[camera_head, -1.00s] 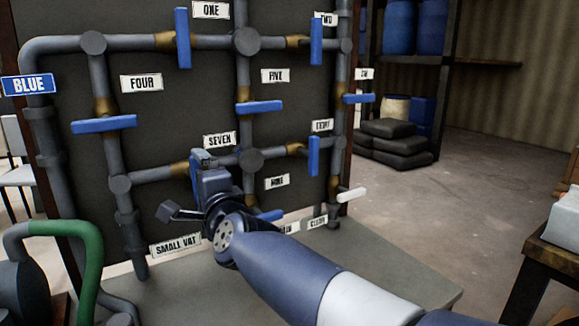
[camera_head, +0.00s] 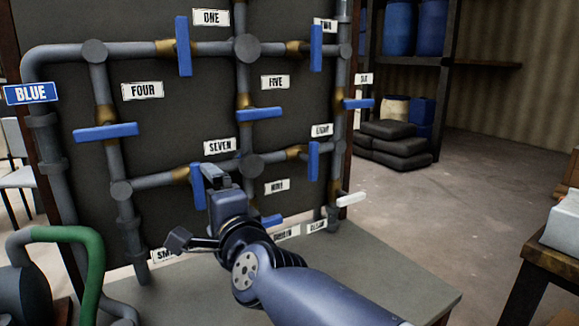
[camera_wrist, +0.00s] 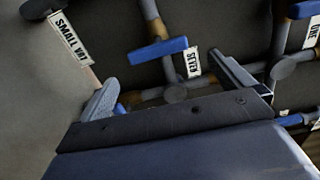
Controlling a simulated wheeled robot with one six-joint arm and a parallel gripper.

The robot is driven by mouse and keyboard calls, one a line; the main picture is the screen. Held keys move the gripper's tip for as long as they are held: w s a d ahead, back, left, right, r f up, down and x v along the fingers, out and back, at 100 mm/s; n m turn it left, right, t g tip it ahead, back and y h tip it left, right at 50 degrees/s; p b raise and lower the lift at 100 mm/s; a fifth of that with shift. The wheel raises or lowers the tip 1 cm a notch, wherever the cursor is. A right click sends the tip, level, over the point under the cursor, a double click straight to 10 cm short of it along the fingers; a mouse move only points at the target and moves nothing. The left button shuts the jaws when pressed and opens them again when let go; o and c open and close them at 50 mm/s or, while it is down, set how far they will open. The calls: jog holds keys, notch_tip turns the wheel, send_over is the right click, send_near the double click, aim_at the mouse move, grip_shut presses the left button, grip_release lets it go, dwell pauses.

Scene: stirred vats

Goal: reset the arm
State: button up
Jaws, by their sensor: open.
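My gripper (camera_head: 212,175) is raised in front of the pipe panel (camera_head: 172,118), near the blue handle of valve SEVEN (camera_head: 198,186), which it partly overlaps in the head view. In the wrist view my gripper (camera_wrist: 165,95) shows two fingers spread wide apart, with nothing held between them. A blue valve handle (camera_wrist: 158,50) and the SEVEN label (camera_wrist: 193,62) show beyond the fingers. I cannot tell from the pictures how far the fingertips are from the nearest handle.
Pipes with several blue handles, such as the one by FOUR (camera_head: 106,132), stand out from the panel. A green hose (camera_head: 95,262) is at lower left. A side table (camera_head: 545,262) stands at right. Open floor (camera_head: 440,205) lies between.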

aim_at(200, 189)
jog(key=x, duration=0.3)
jog(key=b+x, duration=0.1)
jog(key=x, duration=0.5)
jog(key=shift+w+a+f, duration=0.1)
jog(key=shift+w+f, duration=0.2)
jog(key=shift+f, duration=0.05)
jog(key=shift+w+a+r, duration=0.15)
jog(key=shift+w, duration=0.1)
jog(key=n+p, duration=0.2)
jog(key=shift+s+r+n, duration=0.1)
jog(key=shift+r+n, duration=0.05)
jog(key=shift+n, duration=0.15)
jog(key=n+p, duration=1.1)
jog(key=p, duration=0.2)
jog(key=shift+n, duration=0.4)
jog(key=n+p, duration=0.1)
jog(key=p, duration=0.1)
jog(key=shift+n+p, duration=0.4)
jog(key=shift+f, duration=0.35)
